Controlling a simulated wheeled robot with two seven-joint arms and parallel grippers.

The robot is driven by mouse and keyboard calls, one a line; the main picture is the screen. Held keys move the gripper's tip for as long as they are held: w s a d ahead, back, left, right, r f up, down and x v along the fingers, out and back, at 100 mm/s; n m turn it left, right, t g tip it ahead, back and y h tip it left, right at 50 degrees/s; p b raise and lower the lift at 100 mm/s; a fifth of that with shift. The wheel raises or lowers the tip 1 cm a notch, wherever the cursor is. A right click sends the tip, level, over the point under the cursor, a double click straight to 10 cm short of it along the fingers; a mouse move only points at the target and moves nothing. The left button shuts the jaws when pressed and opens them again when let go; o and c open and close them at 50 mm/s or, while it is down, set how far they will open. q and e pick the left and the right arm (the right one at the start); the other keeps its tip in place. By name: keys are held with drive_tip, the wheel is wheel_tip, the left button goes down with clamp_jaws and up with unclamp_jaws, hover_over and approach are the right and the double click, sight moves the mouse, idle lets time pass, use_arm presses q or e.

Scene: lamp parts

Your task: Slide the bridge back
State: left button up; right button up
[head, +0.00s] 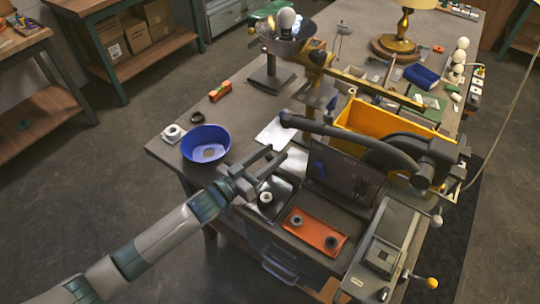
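A long yellow bar (375,85) spans the middle of the bench toward the right, above small parts; it may be the bridge, but I cannot tell for sure. Its left end meets a brass-coloured upright (318,62) next to the dark lamp bowl (283,42). My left gripper (274,158) is over the front of the bench, with its two dark fingers apart and nothing seen between them. It is well short of the yellow bar, near a dark lever arm (350,133).
A blue bowl (206,143) stands left of my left gripper. An orange tray (314,232) with dark rings lies to its front right. A yellow bin (385,128) and a dark panel (345,182) stand to the right. A brass lamp (399,45) is at the back.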

use_arm(q)
drive_tip(key=shift+s, duration=0.1)
drive_tip(key=shift+v, duration=0.8)
drive_tip(key=b+v, duration=0.5)
drive_tip(key=v, duration=1)
drive_tip(key=shift+s+a, duration=0.2)
drive_tip(key=shift+a, duration=0.1)
drive_tip(key=shift+f, duration=0.15)
